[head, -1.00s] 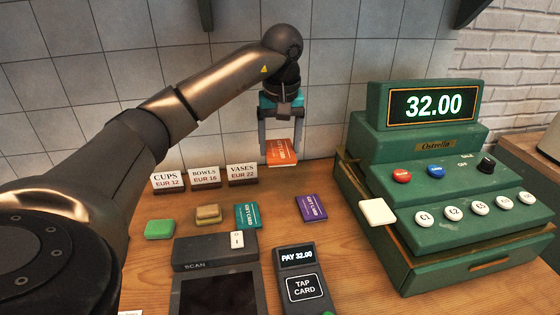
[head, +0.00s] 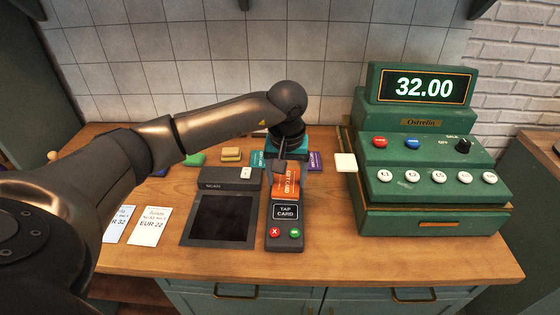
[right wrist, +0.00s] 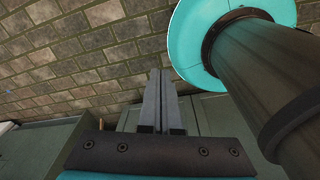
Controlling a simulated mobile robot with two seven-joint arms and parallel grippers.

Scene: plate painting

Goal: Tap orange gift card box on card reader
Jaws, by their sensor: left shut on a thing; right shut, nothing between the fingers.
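The orange gift card box (head: 286,186) is in my left gripper (head: 284,170), which is shut on it. The gripper holds it over the upper end of the card reader (head: 285,239), covering the reader's screen. I cannot tell whether the box touches the reader. The reader's "TAP CARD" pad (head: 285,211) and its red and green buttons show below the box. My right gripper (right wrist: 160,72) is shut and empty in the right wrist view, away from the counter items and facing a brick wall.
A dark scanner (head: 218,220) lies left of the reader. The green cash register (head: 425,160) stands to the right and reads 32.00. Teal (head: 257,159) and purple (head: 315,160) gift cards lie behind the reader. Price tags (head: 150,226) lie at left. The counter front right is clear.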

